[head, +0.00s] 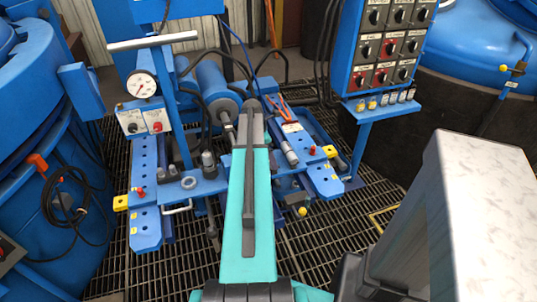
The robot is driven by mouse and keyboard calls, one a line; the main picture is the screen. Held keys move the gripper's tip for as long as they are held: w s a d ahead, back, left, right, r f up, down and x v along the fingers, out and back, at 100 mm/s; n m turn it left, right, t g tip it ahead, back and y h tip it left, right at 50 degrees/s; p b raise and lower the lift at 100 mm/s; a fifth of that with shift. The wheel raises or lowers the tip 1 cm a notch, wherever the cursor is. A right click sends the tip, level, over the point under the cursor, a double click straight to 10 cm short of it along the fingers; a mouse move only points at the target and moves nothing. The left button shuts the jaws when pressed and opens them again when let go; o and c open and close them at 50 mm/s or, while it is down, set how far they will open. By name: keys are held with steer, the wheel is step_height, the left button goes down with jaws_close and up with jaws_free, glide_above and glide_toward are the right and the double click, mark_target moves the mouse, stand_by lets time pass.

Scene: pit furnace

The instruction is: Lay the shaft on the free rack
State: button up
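I cannot pick out a shaft or a rack with certainty. A pale grey bar (153,41) lies level across the top of a blue post at the upper left; I cannot tell whether it is the shaft or a fixed handle. My teal and dark grey arm reaches forward up the middle over a blue machine (146,195). My gripper is not seen, and the arm hides the middle of the machine.
A pressure gauge (142,84) sits above two switch boxes. A blue control panel (386,45) with several knobs stands at the upper right. Large blue vessels (472,55) flank the scene. A grey block (462,215) fills the lower right. The grating floor (330,240) shows between them.

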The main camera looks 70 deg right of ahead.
steer(key=v, duration=1.3)
steer(key=shift+r, duration=0.35)
steer(key=shift+a, duration=0.1)
stand_by(0.7)
